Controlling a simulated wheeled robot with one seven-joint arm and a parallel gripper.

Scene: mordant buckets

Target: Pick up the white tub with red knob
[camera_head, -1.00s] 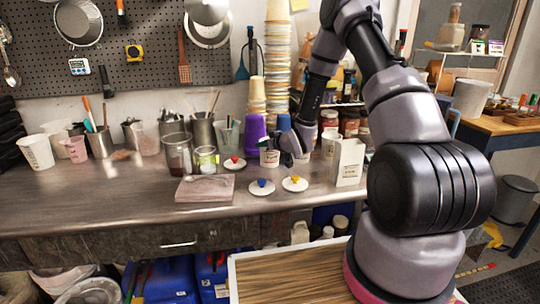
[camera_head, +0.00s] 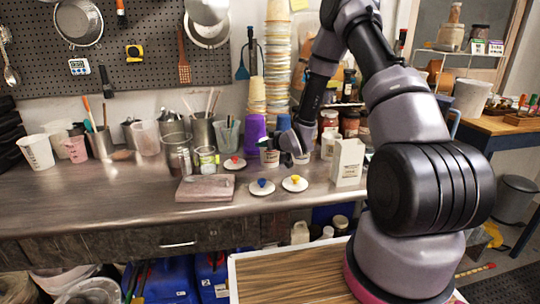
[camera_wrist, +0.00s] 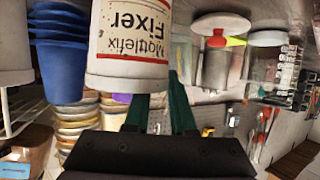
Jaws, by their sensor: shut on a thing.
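The white tub (camera_head: 269,158) stands at the back middle of the bench. In the wrist view it shows large and upside down, with dark "Fixer" lettering and thin red lines (camera_wrist: 130,45). My gripper (camera_head: 291,148) is at its right side in the head view. In the wrist view the dark green fingers (camera_wrist: 160,108) are at the tub's edge, shut on it; the exact contact is partly hidden. A white lid with a red knob (camera_head: 234,163) lies apart on the bench, to the left of the tub.
White lids with a blue knob (camera_head: 262,187) and a yellow knob (camera_head: 294,183) lie in front. A white carton (camera_head: 348,162) stands to the right, and a purple cup (camera_head: 255,135) and stacked cups (camera_head: 277,65) stand behind. A stone slab (camera_head: 205,188) lies at left front.

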